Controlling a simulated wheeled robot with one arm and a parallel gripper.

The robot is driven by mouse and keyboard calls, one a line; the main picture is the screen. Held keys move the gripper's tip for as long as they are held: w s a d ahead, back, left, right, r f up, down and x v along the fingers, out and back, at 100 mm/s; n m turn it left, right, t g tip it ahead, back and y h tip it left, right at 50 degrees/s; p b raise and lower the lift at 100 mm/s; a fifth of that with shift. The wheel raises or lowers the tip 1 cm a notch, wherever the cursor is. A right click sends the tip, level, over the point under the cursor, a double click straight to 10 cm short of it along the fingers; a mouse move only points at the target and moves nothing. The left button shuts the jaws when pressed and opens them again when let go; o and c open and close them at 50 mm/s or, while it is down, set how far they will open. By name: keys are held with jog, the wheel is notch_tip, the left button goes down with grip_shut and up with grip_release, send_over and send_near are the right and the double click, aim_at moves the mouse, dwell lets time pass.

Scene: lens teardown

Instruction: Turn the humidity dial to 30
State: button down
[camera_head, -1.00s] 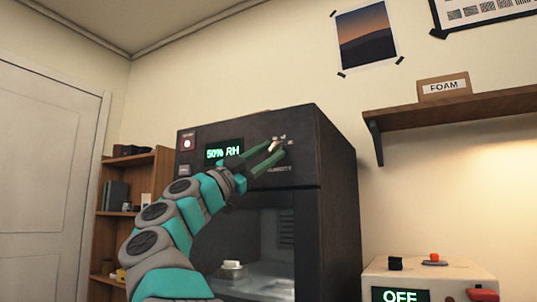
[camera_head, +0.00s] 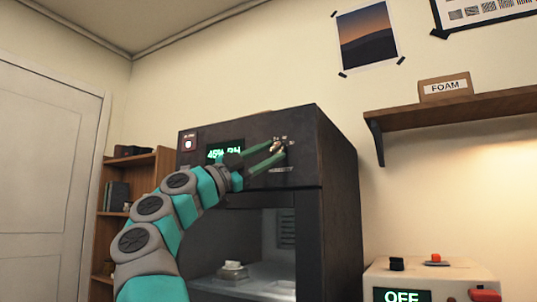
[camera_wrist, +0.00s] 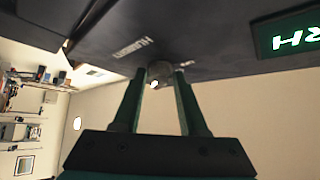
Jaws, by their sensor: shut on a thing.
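The humidity dial (camera_head: 279,146) is on the upper front of the dark cabinet (camera_head: 338,170), mostly hidden by my fingers. In the wrist view the round dial (camera_wrist: 159,72) sits between the two fingertips. My gripper (camera_head: 276,150) is shut on it, with a finger on either side. The green display (camera_head: 222,153) left of the dial seems to read 45% RH, partly covered by my wrist. Its edge also shows in the wrist view (camera_wrist: 293,35), with only "RH" readable.
A glass window in the cabinet shows a small pale item (camera_head: 232,270) inside. A wooden shelf (camera_head: 450,112) with a FOAM box (camera_head: 444,88) juts out at the right. Below it stands a device showing OFF (camera_head: 400,296). A bookcase (camera_head: 140,200) stands at the left.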

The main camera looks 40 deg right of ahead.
dwell(0.8)
jog(key=shift+c, duration=2.2)
grip_release()
jog(key=b+v, duration=0.2)
jog(key=v, duration=0.5)
jog(key=shift+a, duration=0.35)
jog(key=shift+w+f, duration=0.1)
